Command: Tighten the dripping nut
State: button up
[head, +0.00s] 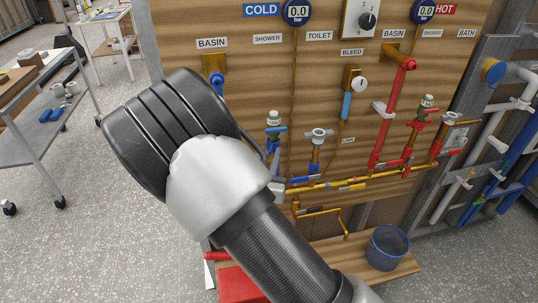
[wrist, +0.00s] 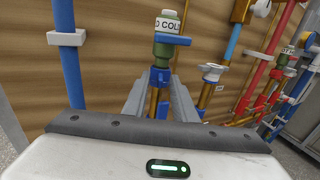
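In the wrist view, my gripper (wrist: 160,84) has its two grey fingers apart, one on each side of a brass pipe with blue fittings. A blue nut (wrist: 160,76) sits on that pipe between or just beyond the fingertips, under a green-bodied valve with a COLD tag (wrist: 166,24). I cannot tell whether the fingers touch it. In the head view, the same valve (head: 273,119) stands just right of my wrist, and my arm hides most of the gripper. No drip shows, so I cannot tell which nut drips.
A blue pipe (wrist: 67,60) runs upright on the left. Red hot pipework (head: 390,115) is farther right. A blue bucket (head: 388,247) stands on the wooden ledge below. A grey cart (head: 40,110) is at far left.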

jog(key=shift+w, duration=0.1)
grip_shut()
